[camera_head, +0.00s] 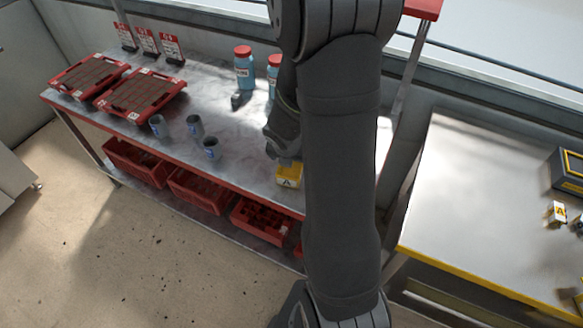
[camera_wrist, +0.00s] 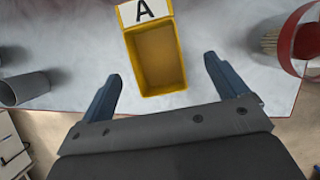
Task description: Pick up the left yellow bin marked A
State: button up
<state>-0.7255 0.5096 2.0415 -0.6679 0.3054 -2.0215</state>
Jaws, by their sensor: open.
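The yellow bin marked A (camera_wrist: 143,50) shows in the wrist view at top centre, with a white label bearing a black A on its far side. It stands on the metal bench and looks empty. My gripper (camera_wrist: 162,80) is open, its two blue-grey fingers apart, with the bin ahead of and between them, not gripped. In the head view the yellow bin (camera_head: 289,180) is near the bench's front edge, partly hidden by my arm. My gripper's fingertips cannot be made out clearly there.
Grey cups (camera_head: 195,126) stand left of the bin; one shows in the wrist view (camera_wrist: 28,88). A red-rimmed container (camera_wrist: 285,40) is close on the right. Red trays (camera_head: 140,95) and blue bottles (camera_head: 244,70) stand farther back. Red crates (camera_head: 200,190) sit below the bench.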

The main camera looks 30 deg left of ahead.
send_over(291, 173)
notch_tip(291, 173, down, 4)
jog(key=shift+f, duration=0.2)
jog(key=shift+f, duration=0.25)
dwell(0.5)
jog(key=c, duration=1.1)
jog(key=shift+c, duration=0.2)
jog(key=shift+r, duration=0.1)
